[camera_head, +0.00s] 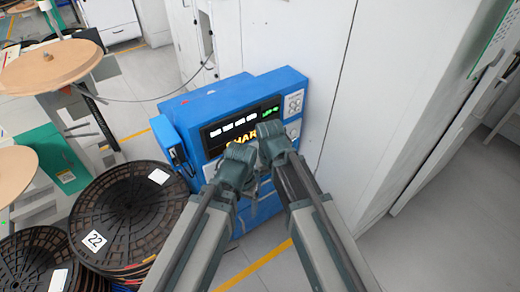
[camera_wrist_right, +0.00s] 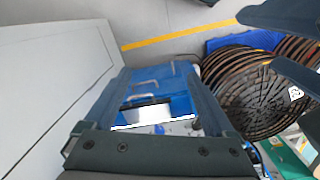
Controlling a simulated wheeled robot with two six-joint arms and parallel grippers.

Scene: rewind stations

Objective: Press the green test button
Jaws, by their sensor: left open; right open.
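A blue test machine (camera_head: 248,88) stands against white cabinets in the head view. Its dark display (camera_head: 232,124) shows white segments, green text and orange letters partly covered by my grippers. I cannot make out a green button; the lower front of the machine is largely hidden behind my arms. My right gripper (camera_head: 271,132) is in front of the display's right part, open and empty. My left gripper (camera_head: 238,166) is just lower and to the left, also open and empty. In the right wrist view, the blue machine (camera_wrist_right: 150,80) shows between my right gripper's spread fingers (camera_wrist_right: 157,68).
Several black reels (camera_head: 130,212) lie stacked left of the machine, also visible in the wrist view (camera_wrist_right: 250,95). A round tan disc (camera_head: 50,66) is at the upper left. A tall white cabinet (camera_head: 400,90) stands close on the right. Open floor (camera_head: 465,225) lies at lower right.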

